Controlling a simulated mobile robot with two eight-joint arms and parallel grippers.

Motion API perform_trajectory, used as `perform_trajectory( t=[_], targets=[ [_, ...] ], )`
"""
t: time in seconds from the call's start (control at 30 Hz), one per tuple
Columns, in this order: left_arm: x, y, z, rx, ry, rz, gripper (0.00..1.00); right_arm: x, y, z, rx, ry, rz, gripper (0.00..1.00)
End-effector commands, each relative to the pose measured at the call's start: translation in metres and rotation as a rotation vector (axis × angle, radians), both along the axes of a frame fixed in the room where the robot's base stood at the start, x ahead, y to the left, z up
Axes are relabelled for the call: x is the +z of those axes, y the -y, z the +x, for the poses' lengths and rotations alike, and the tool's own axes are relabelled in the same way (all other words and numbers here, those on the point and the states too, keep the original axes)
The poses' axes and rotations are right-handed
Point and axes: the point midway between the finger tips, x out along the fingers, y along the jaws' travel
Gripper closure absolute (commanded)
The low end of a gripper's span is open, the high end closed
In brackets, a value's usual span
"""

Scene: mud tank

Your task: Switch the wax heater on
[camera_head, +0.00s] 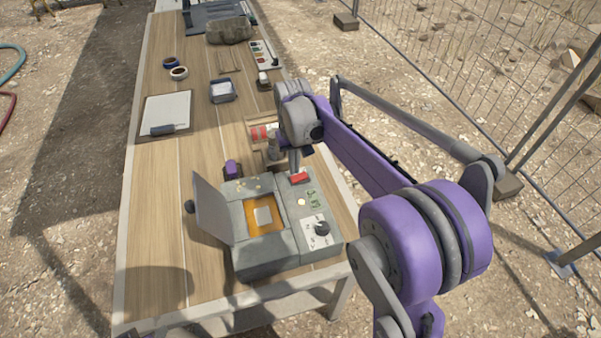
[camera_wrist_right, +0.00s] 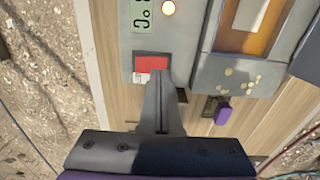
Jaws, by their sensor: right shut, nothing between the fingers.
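The wax heater (camera_head: 262,258) is a grey box near the front end of the table, its lid (camera_head: 212,210) standing open at the left over an orange wax well (camera_head: 264,218). Its right panel has a red switch (camera_head: 300,178), a small green display (camera_head: 313,198), a pale round light (camera_head: 301,202) and a black dial (camera_head: 321,228). My right gripper (camera_head: 295,168) is shut and empty, fingers pointing down at the red switch. In the right wrist view the fingertips (camera_wrist_right: 158,76) overlap the edge of the red switch (camera_wrist_right: 151,64); I cannot tell whether they touch. My left gripper is out of view.
A purple-topped object (camera_head: 232,169) stands just behind the heater. A clipboard (camera_head: 166,115), tape rolls (camera_head: 178,72), a small container (camera_head: 222,91) and a grey lump (camera_head: 229,30) lie farther back. The table's left front is bare. A wire fence (camera_head: 500,70) stands at the right.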

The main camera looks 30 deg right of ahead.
Motion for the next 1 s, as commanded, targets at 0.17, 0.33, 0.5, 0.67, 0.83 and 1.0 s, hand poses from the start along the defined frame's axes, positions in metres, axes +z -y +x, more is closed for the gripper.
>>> perform_trajectory(
  t=[0.17,0.33,0.5,0.67,0.83,1.0],
  targets=[
    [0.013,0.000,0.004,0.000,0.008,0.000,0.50,0.017,0.000,0.001,0.000,0.002,0.000,1.00],
    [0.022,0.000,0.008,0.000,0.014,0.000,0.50,0.031,0.000,0.001,0.000,0.002,0.000,1.00],
    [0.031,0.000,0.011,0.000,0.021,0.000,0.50,0.044,0.000,0.001,0.000,0.002,0.000,1.00],
    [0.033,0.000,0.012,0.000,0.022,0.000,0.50,0.046,0.000,0.000,0.000,0.001,0.000,1.00],
    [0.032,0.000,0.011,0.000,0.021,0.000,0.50,0.045,0.000,0.000,0.000,0.000,0.000,1.00],
    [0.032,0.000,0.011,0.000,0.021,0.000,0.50,0.045,0.000,0.000,0.000,0.000,0.000,1.00]
  ],
)
